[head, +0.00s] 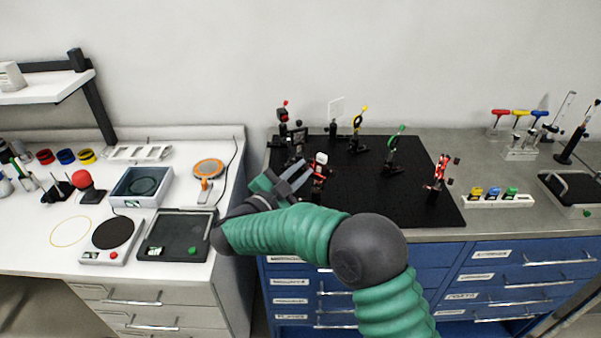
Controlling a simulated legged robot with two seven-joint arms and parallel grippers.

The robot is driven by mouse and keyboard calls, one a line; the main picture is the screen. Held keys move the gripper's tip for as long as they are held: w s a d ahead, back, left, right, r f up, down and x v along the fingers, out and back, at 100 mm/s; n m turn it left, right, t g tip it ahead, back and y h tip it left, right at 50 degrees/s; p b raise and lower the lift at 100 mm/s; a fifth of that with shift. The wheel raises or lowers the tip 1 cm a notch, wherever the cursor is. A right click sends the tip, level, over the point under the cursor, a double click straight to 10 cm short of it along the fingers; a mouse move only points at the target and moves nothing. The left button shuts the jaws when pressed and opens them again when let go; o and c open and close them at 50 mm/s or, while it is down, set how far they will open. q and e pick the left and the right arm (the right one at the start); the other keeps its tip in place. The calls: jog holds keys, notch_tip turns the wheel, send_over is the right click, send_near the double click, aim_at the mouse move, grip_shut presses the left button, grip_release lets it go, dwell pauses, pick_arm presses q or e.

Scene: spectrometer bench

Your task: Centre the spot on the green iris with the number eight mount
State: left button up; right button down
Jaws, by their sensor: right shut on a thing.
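The green iris (393,149) stands on a post at the middle right of the black breadboard. My right gripper (304,177) is at the board's left side, shut on a small dark mount with a white and red top (319,164). The fingers reach it from the left, and the exact contact is too small to see. No number is readable on the mount, so I cannot tell whether it is number eight. I cannot make out a light spot on the green iris. My left gripper is not in view.
A yellow iris (358,124) and a white card (336,110) stand at the back of the breadboard (370,205). A red mount (439,172) stands at its right. Dark mounts (284,120) crowd the back left. The board's front middle is clear.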

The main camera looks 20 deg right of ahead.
jog(key=shift+s+a+f, duration=0.1)
jog(key=shift+f, duration=0.15)
jog(key=c, duration=1.7)
grip_release()
jog(key=o, duration=0.3)
jog(key=shift+s+a+r, duration=0.1)
jog(key=shift+r, duration=0.15)
jog(key=shift+o, duration=0.2)
jog(key=b+v, duration=0.1)
jog(key=v, duration=1.6)
